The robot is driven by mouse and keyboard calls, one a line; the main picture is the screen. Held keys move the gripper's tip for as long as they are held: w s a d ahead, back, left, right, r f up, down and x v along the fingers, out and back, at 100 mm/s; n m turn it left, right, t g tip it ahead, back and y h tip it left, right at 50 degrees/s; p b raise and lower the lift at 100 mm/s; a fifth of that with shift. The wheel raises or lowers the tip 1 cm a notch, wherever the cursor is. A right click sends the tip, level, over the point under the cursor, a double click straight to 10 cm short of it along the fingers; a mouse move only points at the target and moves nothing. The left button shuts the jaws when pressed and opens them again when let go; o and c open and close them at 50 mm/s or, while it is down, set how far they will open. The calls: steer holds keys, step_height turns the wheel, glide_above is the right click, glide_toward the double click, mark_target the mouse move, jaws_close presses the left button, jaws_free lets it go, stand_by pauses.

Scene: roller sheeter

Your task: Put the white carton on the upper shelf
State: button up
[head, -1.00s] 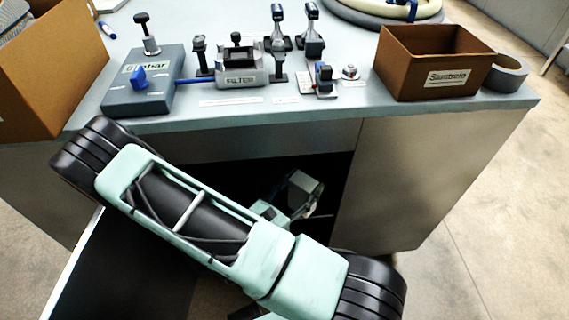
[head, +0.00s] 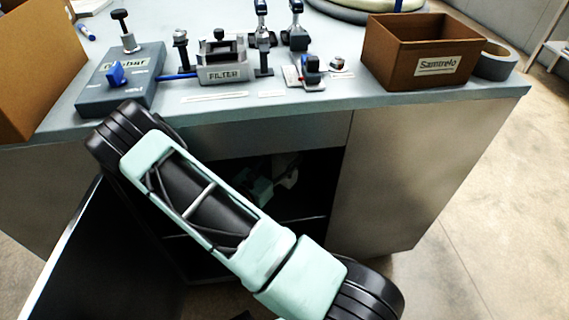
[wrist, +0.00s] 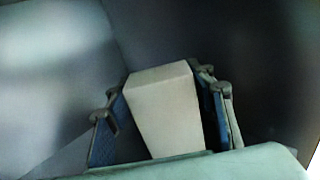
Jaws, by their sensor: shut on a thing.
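The white carton (wrist: 165,105) is held between the two blue-padded fingers of my gripper (wrist: 160,98) in the wrist view. In the head view the carton (head: 287,177) is small and dim inside the open cabinet under the bench, with my gripper (head: 262,188) beside it, partly hidden by my arm. A thin shelf edge (head: 302,218) shows inside the cabinet, below the carton. Whether the carton touches the shelf cannot be told. The rest of the shelf is dark or hidden.
The cabinet's open door (head: 95,255) is at the lower left, close to my arm. The closed cabinet front (head: 395,180) is on the right. The benchtop above holds a brown box (head: 395,75), a tape roll (head: 497,66) and a filter block (head: 222,73).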

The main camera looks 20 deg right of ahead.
mark_target(280, 167)
steer(key=f, duration=0.1)
steer(key=f+b, duration=0.1)
steer(key=f, duration=0.1)
steer(key=shift+w, duration=0.25)
steer(key=shift+r, duration=0.1)
steer(key=o, duration=1.3)
steer(key=shift+c, duration=0.2)
steer(key=p+v, duration=0.2)
steer(key=v, duration=1)
